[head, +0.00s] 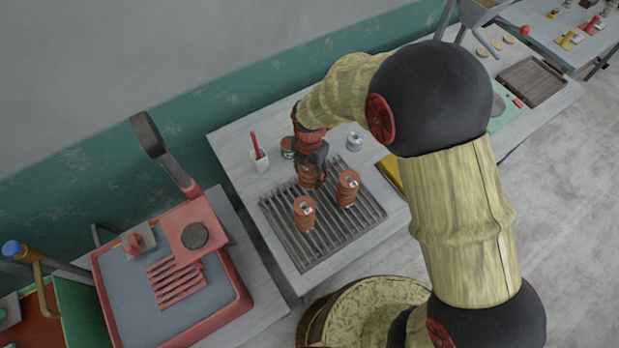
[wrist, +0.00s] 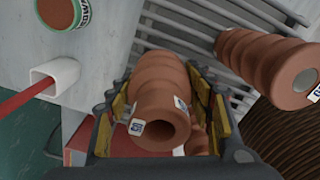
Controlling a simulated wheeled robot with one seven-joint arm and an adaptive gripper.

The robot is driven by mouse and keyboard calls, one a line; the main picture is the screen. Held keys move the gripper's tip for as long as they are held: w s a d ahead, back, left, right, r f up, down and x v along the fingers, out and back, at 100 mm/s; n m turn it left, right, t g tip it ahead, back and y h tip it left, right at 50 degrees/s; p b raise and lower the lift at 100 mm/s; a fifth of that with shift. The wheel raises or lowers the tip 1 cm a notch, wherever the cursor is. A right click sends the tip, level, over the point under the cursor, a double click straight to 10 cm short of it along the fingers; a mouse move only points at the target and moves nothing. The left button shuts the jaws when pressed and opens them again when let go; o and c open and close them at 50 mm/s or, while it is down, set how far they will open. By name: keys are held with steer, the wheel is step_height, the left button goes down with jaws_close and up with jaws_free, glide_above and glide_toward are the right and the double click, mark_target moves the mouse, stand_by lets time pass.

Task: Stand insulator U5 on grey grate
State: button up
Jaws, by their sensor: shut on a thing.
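My gripper (head: 309,160) is shut on a ribbed terracotta insulator (wrist: 163,85), with a finger on each side of it. The held insulator has small white labels near its hollow end; I cannot read them surely. It also shows below my gripper in the head view (head: 308,179), over the back part of the grey grate (head: 278,221). I cannot tell if it touches the bars. Two similar insulators stand on the grate: one at front left (head: 305,213) and one at right (head: 347,188), each with a white label. The wrist view shows one of them clearly (wrist: 262,58).
A white holder with a red tool (head: 259,157), a green-labelled tin (head: 287,147) and a grey metal part (head: 354,141) stand behind the grate. A yellow item (head: 390,172) lies to its right. The grate's front and left bars are clear.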

mark_target(310, 178)
steer(key=shift+f, duration=1.4)
steer(key=shift+f, duration=0.2)
steer(key=o, duration=1.7)
steer(key=shift+r, duration=0.15)
